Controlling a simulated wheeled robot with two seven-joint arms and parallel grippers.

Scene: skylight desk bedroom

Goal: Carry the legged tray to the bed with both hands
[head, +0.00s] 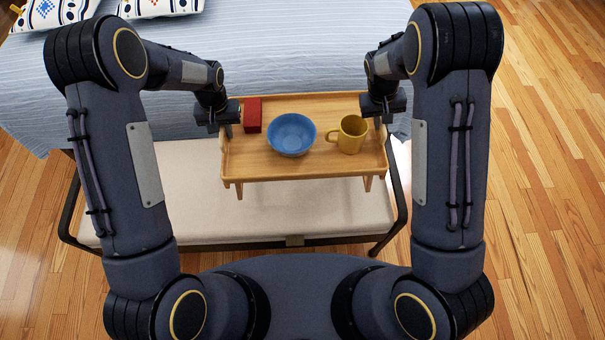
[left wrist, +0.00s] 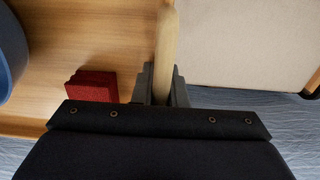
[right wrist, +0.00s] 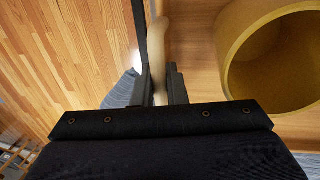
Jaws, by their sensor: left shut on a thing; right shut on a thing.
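The wooden legged tray (head: 250,169) is held up between my two grippers, over the bench and the near edge of the bed. It looks about level. A red box (head: 252,115), a blue bowl (head: 291,134) and a yellow mug (head: 348,134) stand on it. My left gripper (head: 227,126) is shut on the tray's left rim, which also shows between the fingers in the left wrist view (left wrist: 165,50). My right gripper (head: 381,119) is shut on the right rim, seen in the right wrist view (right wrist: 157,50). Two short front legs show under the tray.
The bed (head: 180,88) with a striped blue-grey cover lies behind the tray, with patterned pillows (head: 60,12) at its far left. A cream bench (head: 140,205) with a dark frame stands at its foot, below the tray. Wooden floor (head: 545,200) is clear on the right.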

